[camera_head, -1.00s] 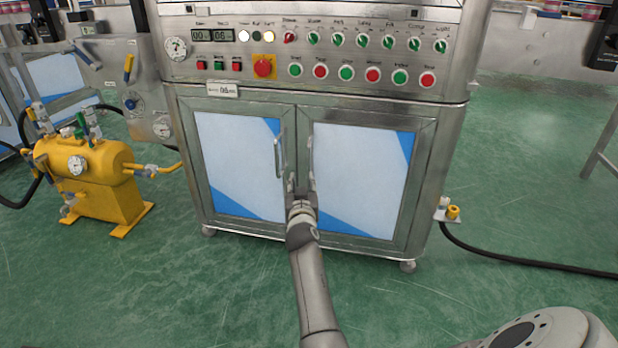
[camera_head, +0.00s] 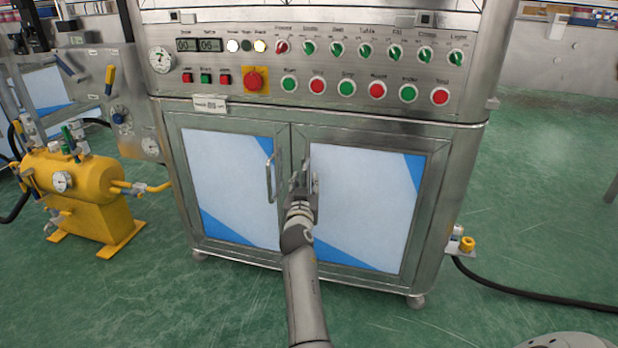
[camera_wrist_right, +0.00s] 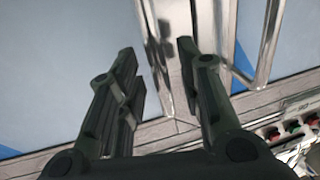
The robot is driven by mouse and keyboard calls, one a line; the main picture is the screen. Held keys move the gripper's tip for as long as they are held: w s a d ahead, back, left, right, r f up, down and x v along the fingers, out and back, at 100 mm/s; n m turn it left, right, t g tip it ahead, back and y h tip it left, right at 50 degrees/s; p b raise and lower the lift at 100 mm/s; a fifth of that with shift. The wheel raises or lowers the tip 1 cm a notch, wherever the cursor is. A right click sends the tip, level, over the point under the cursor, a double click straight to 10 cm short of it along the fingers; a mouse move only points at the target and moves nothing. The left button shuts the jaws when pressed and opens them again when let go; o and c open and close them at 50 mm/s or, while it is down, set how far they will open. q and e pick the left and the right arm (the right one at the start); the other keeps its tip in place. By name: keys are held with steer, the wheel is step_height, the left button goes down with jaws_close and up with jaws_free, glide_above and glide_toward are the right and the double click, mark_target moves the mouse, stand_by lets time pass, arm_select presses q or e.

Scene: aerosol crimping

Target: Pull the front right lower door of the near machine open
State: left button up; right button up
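The near machine's right lower door (camera_head: 365,205) is shut, with a pale blue-white panel in a steel frame. Its upright bar handle (camera_head: 315,184) is at the door's left edge, partly hidden by my right gripper (camera_head: 302,180). In the right wrist view, the fingers of my right gripper (camera_wrist_right: 158,50) are apart. A bar handle (camera_wrist_right: 150,35) shows between them in that view, with a gap to each finger; whether it is fully between the tips in depth, I cannot tell. My left gripper is not in view.
The left lower door (camera_head: 230,185) is shut, its handle (camera_head: 269,178) just left of my gripper. The control panel (camera_head: 320,70) is above. A yellow tank (camera_head: 85,190) stands left; a black hose (camera_head: 530,290) lies right. Green floor in front is clear.

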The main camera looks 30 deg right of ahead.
steer(key=shift+w+d, duration=0.25)
steer(key=shift+w, duration=0.1)
steer(key=shift+r, duration=0.1)
jaws_close()
